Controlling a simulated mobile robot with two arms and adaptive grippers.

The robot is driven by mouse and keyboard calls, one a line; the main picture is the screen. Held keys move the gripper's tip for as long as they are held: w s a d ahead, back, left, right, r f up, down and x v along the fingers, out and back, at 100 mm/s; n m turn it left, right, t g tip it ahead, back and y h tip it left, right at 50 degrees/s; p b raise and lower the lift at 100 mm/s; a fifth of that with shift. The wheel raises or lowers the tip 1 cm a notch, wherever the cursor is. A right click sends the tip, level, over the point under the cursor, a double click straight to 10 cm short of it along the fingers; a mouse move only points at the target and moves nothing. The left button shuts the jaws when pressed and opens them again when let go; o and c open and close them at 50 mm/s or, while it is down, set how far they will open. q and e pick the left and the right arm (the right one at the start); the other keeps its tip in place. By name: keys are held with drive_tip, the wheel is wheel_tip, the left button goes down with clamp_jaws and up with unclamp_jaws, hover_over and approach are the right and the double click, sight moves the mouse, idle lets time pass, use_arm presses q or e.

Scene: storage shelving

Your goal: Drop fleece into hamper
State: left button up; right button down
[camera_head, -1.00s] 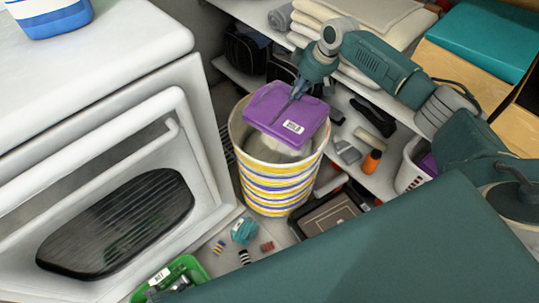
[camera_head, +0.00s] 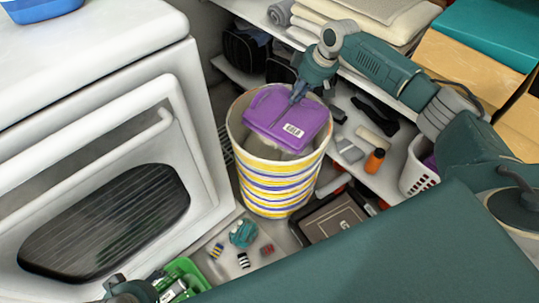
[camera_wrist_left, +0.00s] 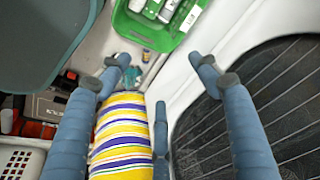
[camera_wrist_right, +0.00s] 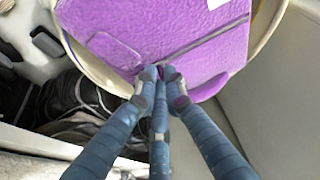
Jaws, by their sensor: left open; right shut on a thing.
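The purple fleece (camera_head: 290,122), with a white barcode label, is at the mouth of the striped yellow, white and purple hamper (camera_head: 283,187). My right gripper (camera_head: 296,97) is shut on its far edge, also seen in the right wrist view, where the fingertips (camera_wrist_right: 160,78) pinch the fleece (camera_wrist_right: 150,35). The fleece is tilted and overlaps the rim in the picture; I cannot tell whether it touches it. The hamper's inside is mostly hidden. My left gripper (camera_wrist_left: 160,72) is open and empty; the hamper's striped wall (camera_wrist_left: 120,135) shows beyond its fingers.
Shelves with folded cloths (camera_head: 380,20) and an orange bottle (camera_head: 375,160) are behind and right. A green bin (camera_head: 185,275), a dark case (camera_head: 335,215) and small items (camera_head: 243,233) lie on the floor.

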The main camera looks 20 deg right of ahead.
use_arm(q)
drive_tip(key=shift+b+v, duration=0.55)
drive_tip(key=shift+v, duration=1.2)
use_arm(e)
drive_tip(key=shift+f, duration=0.55)
drive_tip(key=c, duration=1.8)
unclamp_jaws()
drive_tip(key=shift+o, duration=0.2)
drive_tip(key=v, duration=1.2)
use_arm(q)
drive_tip(key=shift+s, duration=0.1)
use_arm(e)
drive_tip(key=shift+f, duration=0.1)
